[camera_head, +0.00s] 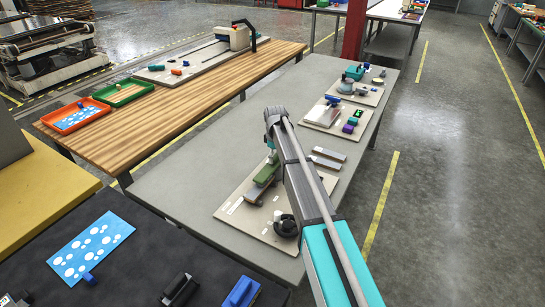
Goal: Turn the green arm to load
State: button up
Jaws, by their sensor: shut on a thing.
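The green arm (266,174) is a dark green bar on a beige base board (236,208) on the grey table. It lies slantwise in the picture, with a grey block near its lower left end. My gripper (272,158) points down at the upper end of the green arm and is shut on it. My own arm link hides the right side of the grip and part of the board. White labels lie on the board to the left; I cannot read which one marks load.
A dark round knob (286,226) stands at the board's near end. Two flat bars (327,158) lie to the right of my arm. More boards with fixtures (335,115) stand farther back. The grey table (180,185) is bare left of the board.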

jog(key=o, duration=1.2)
jog(key=shift+w, duration=0.25)
jog(key=shift+s, duration=0.1)
jog(key=shift+s+r, duration=0.1)
jog(key=shift+r, duration=0.05)
